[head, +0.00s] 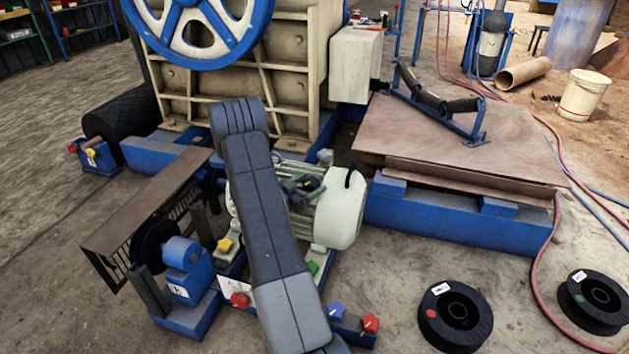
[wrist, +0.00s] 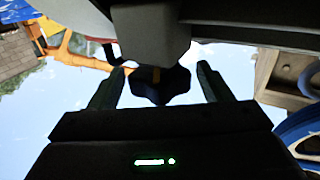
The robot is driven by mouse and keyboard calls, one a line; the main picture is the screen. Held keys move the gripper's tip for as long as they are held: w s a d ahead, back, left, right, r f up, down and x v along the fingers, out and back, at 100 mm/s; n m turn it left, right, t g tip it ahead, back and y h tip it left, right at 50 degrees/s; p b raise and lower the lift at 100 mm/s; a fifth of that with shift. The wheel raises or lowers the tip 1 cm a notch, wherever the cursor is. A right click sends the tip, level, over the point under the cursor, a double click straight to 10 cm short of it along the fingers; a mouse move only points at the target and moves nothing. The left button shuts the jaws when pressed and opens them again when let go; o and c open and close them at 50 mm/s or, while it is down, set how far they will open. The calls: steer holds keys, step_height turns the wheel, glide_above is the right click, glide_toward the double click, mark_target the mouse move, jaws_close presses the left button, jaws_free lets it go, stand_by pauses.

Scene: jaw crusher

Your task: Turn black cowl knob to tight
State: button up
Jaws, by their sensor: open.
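A black lobed knob (wrist: 160,90) with a small yellow mark shows in the wrist view, below a grey housing (wrist: 150,35). My gripper (wrist: 160,70) is open, with one dark finger on each side of the knob. A gap shows between each finger and the knob, so the fingers appear not to touch it. In the head view I cannot make out the black knob. The pale motor cowl (head: 342,215) shows there to the right of my arm, which hides part of the motor.
Several coloured knobs sit low around the motor base, including a yellow one (head: 224,245), a red one (head: 240,300) and a blue one (head: 335,311). A brown plate (head: 460,150) lies to the right.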

steer(key=p+v, duration=0.2)
steer(key=v, duration=0.9)
steer(key=shift+p, duration=0.35)
steer(key=shift+s, duration=0.1)
steer(key=b+x, duration=0.4)
steer(key=x, duration=0.9)
steer(key=shift+w+d, duration=0.25)
steer(key=shift+w, duration=0.1)
steer(key=shift+a, duration=0.1)
